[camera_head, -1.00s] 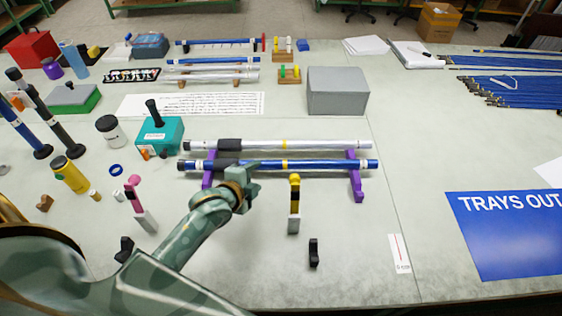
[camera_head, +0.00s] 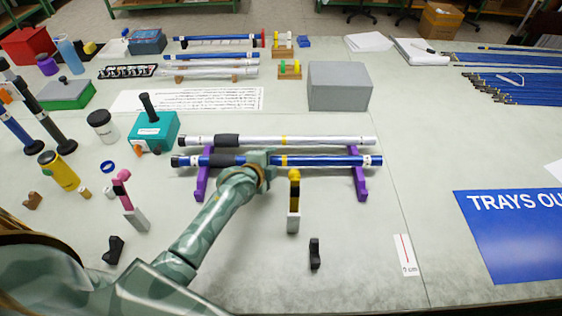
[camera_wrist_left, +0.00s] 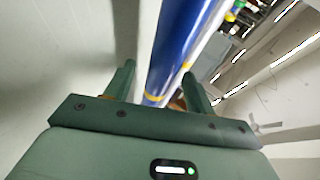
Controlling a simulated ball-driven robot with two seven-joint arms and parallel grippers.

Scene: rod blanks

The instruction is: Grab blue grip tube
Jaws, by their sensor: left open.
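The blue tube (camera_head: 325,160), with a dark grip at its left end and yellow bands, lies across two purple stands (camera_head: 361,182). My left gripper (camera_head: 262,158) is at the tube's middle, to the right of the dark grip, and hides a short piece of it. In the left wrist view the blue tube (camera_wrist_left: 182,48) runs between the two spread fingers. The jaws are open, and I cannot tell whether a finger touches the tube. My right gripper is not in view.
A silver tube (camera_head: 310,141) lies parallel just behind the blue one. A yellow-topped upright piece (camera_head: 293,205) and a small black piece (camera_head: 315,254) stand in front. A teal box (camera_head: 155,133) is to the left, a grey box (camera_head: 339,88) behind.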

